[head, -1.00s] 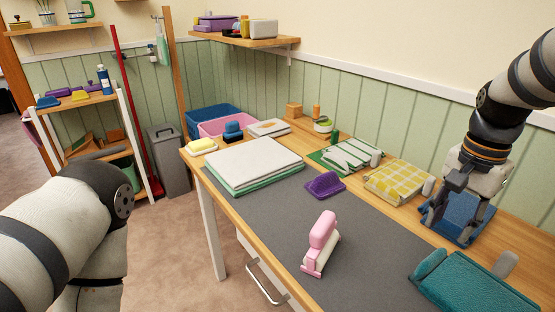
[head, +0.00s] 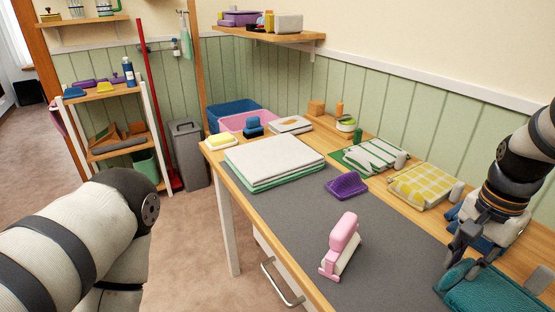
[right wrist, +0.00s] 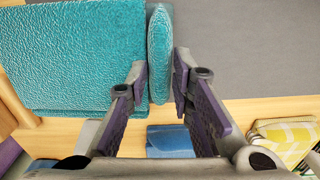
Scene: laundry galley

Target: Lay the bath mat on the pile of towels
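The teal bath mat (head: 497,291) is folded and lies at the near right of the counter; its textured top fills the upper left of the right wrist view (right wrist: 75,55). A rounded teal edge (right wrist: 160,45) stands up along its side. My right gripper (head: 465,264) is low over this edge, with its fingers (right wrist: 160,84) open on either side of it; I cannot tell if they touch it. The pile of towels (head: 272,157), white over green, lies at the counter's far left. My left arm shows at the left, but its gripper is hidden.
A pink-handled brush (head: 341,245) and a purple object (head: 346,185) lie on the grey mat (head: 290,220) between pile and bath mat. A yellow checked cloth (head: 424,184) and a green-striped cloth (head: 374,155) lie along the wall. A blue item (right wrist: 170,140) is behind my right gripper.

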